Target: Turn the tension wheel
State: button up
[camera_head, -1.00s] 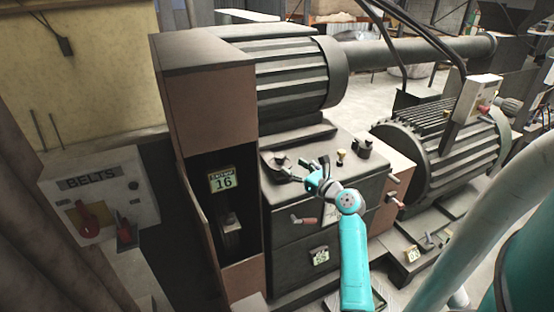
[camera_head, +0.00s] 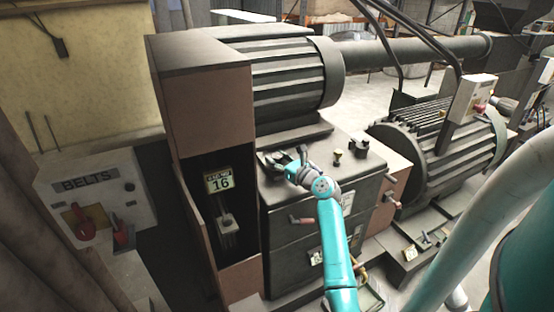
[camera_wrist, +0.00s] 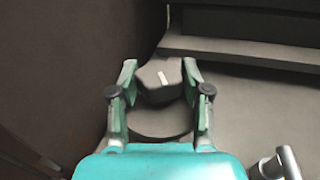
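The tension wheel (camera_wrist: 160,76) looks like a dark, blocky knob with a white mark, above a round dark disc. In the wrist view it sits between the two fingers of my gripper (camera_wrist: 160,84), one on each side. The fingers stand apart, and I cannot tell whether they touch it. In the head view my gripper (camera_head: 285,163) reaches over the dark round part of the wheel (camera_head: 267,157) on top of the grey machine cabinet, and hides much of it.
A cabinet bay holds a plate (camera_head: 219,182) reading 16. A box labelled BELTS (camera_head: 88,185) carries red switches at left. A ribbed motor (camera_head: 290,75) stands behind the wheel. Small knobs (camera_head: 361,148) stand to the right on the cabinet top. A second motor (camera_head: 440,140) is further right.

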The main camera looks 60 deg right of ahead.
jog(key=c, duration=0.6)
jog(key=shift+o, duration=0.2)
jog(key=shift+a+f+m+g+h, duration=0.1)
jog(key=shift+m+g+h, duration=0.4)
jog(key=shift+h, duration=0.4)
jog(key=shift+f+m+g+h, duration=0.1)
jog(key=shift+m+g+h, duration=0.6)
jog(key=shift+m+h, duration=0.6)
jog(key=shift+m+g+h, duration=0.6)
jog(key=shift+h, duration=0.5)
jog(key=o, duration=1.2)
jog(key=shift+c, duration=0.2)
jog(key=v, duration=1.2)
